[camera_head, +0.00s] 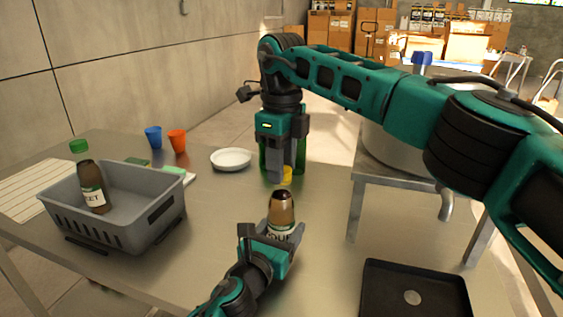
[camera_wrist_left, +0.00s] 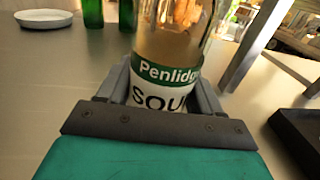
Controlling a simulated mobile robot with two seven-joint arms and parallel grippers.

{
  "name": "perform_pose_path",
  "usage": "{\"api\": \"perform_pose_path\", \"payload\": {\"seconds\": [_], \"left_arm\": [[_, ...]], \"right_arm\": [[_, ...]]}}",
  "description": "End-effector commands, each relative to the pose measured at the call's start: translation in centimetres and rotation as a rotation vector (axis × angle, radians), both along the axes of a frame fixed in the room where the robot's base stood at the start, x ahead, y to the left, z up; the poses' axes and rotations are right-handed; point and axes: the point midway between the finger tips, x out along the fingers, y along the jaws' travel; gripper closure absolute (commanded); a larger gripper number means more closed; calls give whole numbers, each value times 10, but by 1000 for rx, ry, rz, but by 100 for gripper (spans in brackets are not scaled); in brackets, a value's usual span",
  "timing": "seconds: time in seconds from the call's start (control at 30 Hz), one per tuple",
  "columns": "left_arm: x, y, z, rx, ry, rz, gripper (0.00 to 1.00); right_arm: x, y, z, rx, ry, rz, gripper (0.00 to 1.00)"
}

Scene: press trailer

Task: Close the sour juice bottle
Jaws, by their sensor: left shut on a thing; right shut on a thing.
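The sour juice bottle (camera_head: 281,208) stands upright on the metal table, with a white and green label that shows in the left wrist view (camera_wrist_left: 165,80). My left gripper (camera_head: 272,236) is shut around its lower body. No cap shows on its dark top in the head view; its top is out of frame in the left wrist view. My right gripper (camera_head: 284,176) points down behind the bottle, shut on a small yellow cap (camera_head: 287,174). The cap is apart from the bottle and partly hidden by the fingers.
Green bottles (camera_wrist_left: 93,12) stand behind the right gripper. A grey crate (camera_head: 150,222) at left holds another labelled brown bottle (camera_head: 93,187). A white plate (camera_head: 231,158), blue cup (camera_head: 154,137) and orange cup (camera_head: 177,140) stand further back. A black tray (camera_head: 385,292) lies at front right.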

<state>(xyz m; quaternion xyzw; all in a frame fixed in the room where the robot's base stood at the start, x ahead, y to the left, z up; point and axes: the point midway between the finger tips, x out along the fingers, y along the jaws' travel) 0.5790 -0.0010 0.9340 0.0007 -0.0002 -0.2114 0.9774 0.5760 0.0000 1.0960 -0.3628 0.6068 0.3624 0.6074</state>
Motion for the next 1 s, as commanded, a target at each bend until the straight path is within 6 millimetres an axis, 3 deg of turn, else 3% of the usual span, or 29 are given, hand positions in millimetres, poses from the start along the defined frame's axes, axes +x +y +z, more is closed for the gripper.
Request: {"api": "perform_pose_path", "payload": {"seconds": [0.6, 0.77, 0.8, 1.0], "left_arm": [[0, 0, -1, 0, 1, 0, 100], [0, 0, -1, 0, 1, 0, 100], [0, 0, -1, 0, 1, 0, 100], [0, 0, -1, 0, 1, 0, 100]], "right_arm": [[0, 0, -1, 1, 1, -1134, 98], [0, 0, -1, 1, 1, -1170, 98], [0, 0, -1, 1, 1, -1169, 60], [0, 0, -1, 1, 1, -1167, 41]]}}
